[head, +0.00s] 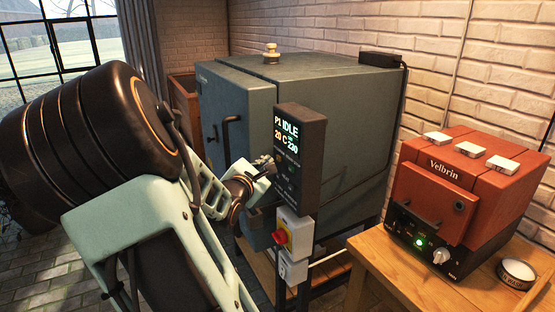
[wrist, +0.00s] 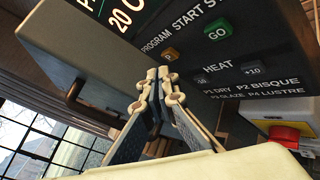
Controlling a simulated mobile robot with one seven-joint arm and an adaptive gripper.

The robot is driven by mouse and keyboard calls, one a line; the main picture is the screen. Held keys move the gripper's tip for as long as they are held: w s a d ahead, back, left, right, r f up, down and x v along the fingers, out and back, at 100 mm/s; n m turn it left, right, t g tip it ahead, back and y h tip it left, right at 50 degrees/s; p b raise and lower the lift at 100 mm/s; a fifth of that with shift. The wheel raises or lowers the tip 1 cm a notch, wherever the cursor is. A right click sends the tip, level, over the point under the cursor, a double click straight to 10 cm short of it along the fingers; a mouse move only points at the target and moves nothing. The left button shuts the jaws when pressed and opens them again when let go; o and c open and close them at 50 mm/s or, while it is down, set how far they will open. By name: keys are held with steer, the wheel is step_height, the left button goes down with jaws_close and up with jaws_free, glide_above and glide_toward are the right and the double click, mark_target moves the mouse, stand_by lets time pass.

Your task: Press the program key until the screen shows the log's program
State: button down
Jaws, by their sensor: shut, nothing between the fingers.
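The control panel (head: 300,160) is a dark upright box at the front right of the grey kiln. Its screen (head: 288,136) reads P1, IDLE, 20 C and 230. In the wrist view the program key (wrist: 171,54) is a small amber key marked P under the word PROGRAM. My gripper (head: 270,165) is shut and empty at the panel's face. In the wrist view its fingertips (wrist: 158,73) are just below and left of the program key. I cannot tell whether they touch the panel. No log is in view.
The green GO key (wrist: 217,29) and two HEAT keys, one marked +10 (wrist: 252,71), are near the program key. A legend lists P1 DRY, P2 BISQUE, P3 GLAZE, P4 LUSTRE. A red switch (head: 279,237) sits below. A red Velbrin kiln (head: 450,190) stands right.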

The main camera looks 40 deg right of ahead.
stand_by(0.7)
steer(key=shift+s+d+b, duration=0.1)
steer(key=shift+d+b, duration=0.3)
steer(key=shift+b, duration=0.1)
steer(key=shift+s+d+b, duration=0.1)
steer(key=shift+d+b, duration=0.25)
steer(key=shift+d, duration=0.05)
stand_by(0.6)
steer(key=shift+a, duration=0.75)
steer(key=shift+w, duration=0.2)
steer(key=shift+s+d+b, duration=0.1)
steer(key=shift+d+b, duration=0.25)
steer(key=shift+b, duration=0.1)
